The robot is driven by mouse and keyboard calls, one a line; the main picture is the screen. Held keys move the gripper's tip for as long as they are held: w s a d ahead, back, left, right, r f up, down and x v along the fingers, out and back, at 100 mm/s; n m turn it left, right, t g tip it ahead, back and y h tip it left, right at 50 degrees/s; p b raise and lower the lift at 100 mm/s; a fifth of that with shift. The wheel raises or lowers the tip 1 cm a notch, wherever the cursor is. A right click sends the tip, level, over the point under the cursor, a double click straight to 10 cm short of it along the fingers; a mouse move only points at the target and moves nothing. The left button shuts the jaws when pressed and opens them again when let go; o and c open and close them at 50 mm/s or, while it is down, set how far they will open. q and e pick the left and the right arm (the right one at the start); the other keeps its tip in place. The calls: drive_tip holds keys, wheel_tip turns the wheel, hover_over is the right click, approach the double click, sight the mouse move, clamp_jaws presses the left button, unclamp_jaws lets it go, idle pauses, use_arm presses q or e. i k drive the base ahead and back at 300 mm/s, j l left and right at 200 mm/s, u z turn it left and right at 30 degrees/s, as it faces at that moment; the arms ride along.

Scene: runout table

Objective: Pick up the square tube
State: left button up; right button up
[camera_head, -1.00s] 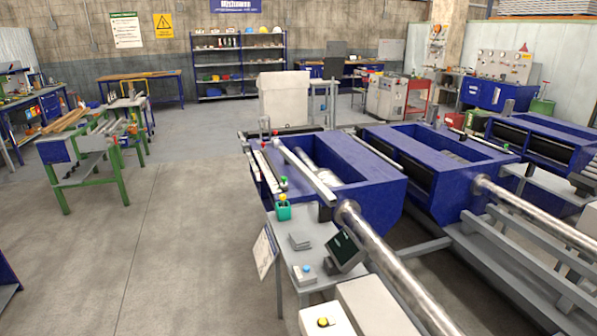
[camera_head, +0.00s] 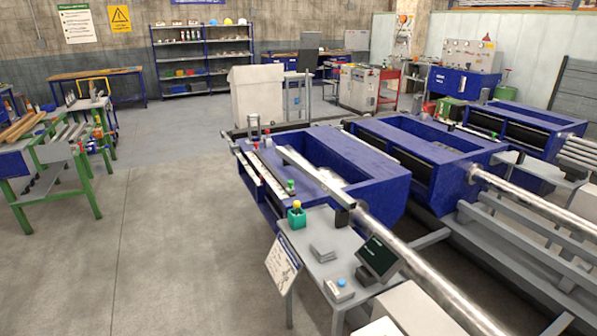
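Neither of my grippers is in view. Several long grey bars or tubes (camera_head: 70,133) lie on a green-legged stand (camera_head: 88,190) at the left, beside brown lengths (camera_head: 22,126). They are too small to tell which one is square. A straight grey square-looking bar (camera_head: 312,176) also lies along the top of the blue machine (camera_head: 385,185) in the middle. I cannot tell which of these is the square tube.
A small grey table (camera_head: 318,238) in front of the machine carries a green container (camera_head: 297,215) and a dark screen (camera_head: 378,257). A long round shaft (camera_head: 425,272) runs toward the lower right. Open concrete floor (camera_head: 165,240) lies between stand and machine.

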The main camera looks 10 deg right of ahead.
sight(347, 201)
drive_tip(key=i+j, duration=0.35)
drive_tip(key=j, duration=0.15)
drive_tip(key=i+j+z, duration=0.1)
drive_tip(key=i+j, duration=0.55)
drive_tip(key=i, duration=0.2)
drive_tip(key=i+j+z, duration=0.1)
drive_tip(key=i+j, duration=0.15)
drive_tip(key=i, duration=0.2)
drive_tip(key=i+j, duration=0.25)
drive_tip(key=i, duration=0.2)
drive_tip(key=i+l, duration=0.15)
drive_tip(key=i, duration=0.35)
drive_tip(key=i+l+z, duration=0.1)
drive_tip(key=i, duration=0.45)
